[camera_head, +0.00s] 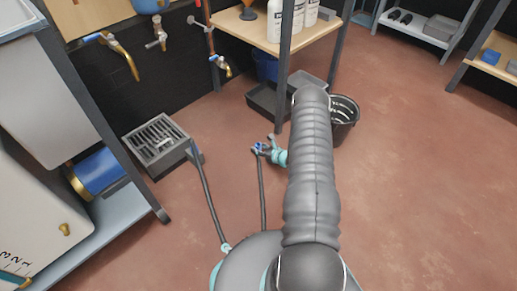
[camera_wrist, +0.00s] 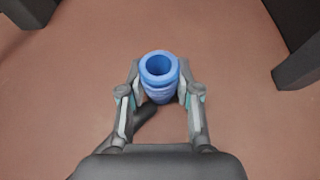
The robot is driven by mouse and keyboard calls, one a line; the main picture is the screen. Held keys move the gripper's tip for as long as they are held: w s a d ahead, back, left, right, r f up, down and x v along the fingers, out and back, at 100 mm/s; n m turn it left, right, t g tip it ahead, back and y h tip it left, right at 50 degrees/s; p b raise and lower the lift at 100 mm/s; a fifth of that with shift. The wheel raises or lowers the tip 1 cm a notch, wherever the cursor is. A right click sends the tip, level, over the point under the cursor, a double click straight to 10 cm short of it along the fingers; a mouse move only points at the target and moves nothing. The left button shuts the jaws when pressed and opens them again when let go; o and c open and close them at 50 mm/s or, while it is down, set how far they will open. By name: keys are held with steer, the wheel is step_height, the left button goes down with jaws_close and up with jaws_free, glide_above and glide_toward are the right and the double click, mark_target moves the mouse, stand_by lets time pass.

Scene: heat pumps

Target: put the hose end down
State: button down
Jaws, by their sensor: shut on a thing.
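The hose end is a blue ring-shaped fitting (camera_wrist: 159,84) with a dark hose trailing below it in the wrist view. My gripper (camera_wrist: 160,88) is shut on it, one finger on each side. The open mouth of the fitting faces the wrist camera, with bare floor behind it. In the head view my gripper (camera_head: 268,150) and the small blue hose end (camera_head: 258,147) show left of my arm, above the floor. The dark hose (camera_head: 262,195) hangs down from the fitting there. My arm hides part of the floor to the right.
A grey grated drain box (camera_head: 157,142) stands on the floor at left, with a hose (camera_head: 207,200) beside it. A black bucket (camera_head: 343,115) and dark trays (camera_head: 268,100) stand by the wooden shelf (camera_head: 255,27). Brass taps (camera_head: 122,52) are on the wall. Reddish floor (camera_head: 420,170) at right is clear.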

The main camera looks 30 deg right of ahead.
steer(key=c, duration=0.8)
jaws_free()
steer(key=shift+f, duration=0.1)
